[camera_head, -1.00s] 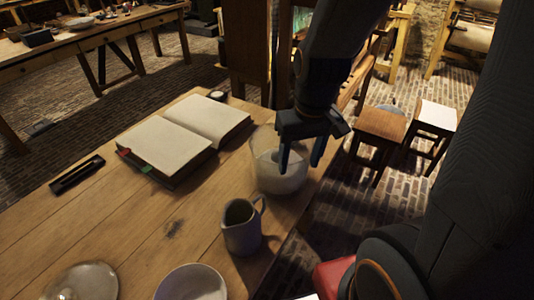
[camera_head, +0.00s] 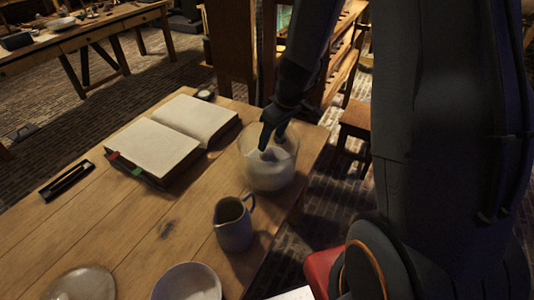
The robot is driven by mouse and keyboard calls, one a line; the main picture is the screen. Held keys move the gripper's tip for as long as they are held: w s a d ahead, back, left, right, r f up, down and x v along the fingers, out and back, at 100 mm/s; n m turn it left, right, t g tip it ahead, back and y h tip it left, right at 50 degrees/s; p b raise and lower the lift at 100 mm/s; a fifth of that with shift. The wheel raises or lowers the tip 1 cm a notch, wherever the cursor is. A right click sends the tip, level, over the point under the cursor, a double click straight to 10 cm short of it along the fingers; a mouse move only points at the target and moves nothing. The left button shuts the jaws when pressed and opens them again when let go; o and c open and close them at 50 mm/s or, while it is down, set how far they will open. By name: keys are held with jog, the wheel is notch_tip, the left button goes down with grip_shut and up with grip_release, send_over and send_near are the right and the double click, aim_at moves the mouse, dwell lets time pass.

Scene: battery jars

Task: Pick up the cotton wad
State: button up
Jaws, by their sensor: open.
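A clear glass jar (camera_head: 243,158) stands near the right edge of the wooden table. A pale, whitish mass, which looks like the cotton wad (camera_head: 268,179), fills its lower part; its outline is blurred through the glass. My gripper (camera_head: 271,145) points down into the jar's mouth, its two dark fingers apart with a gap between them. The fingertips are at or just above the pale mass; I cannot tell whether they touch it. Nothing shows held between them.
A grey pitcher (camera_head: 233,224) stands close in front of the jar. A white bowl (camera_head: 188,283) and a pale dish (camera_head: 82,284) are at the front. An open book (camera_head: 155,149) lies left of the jar, with a black tray (camera_head: 67,180) beyond it. Bare tabletop lies between.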

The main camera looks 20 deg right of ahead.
aim_at(267, 150)
jog(key=shift+x, duration=2.75)
jog(key=shift+s, duration=0.15)
jog(key=shift+c, duration=0.3)
jog(key=c, duration=1)
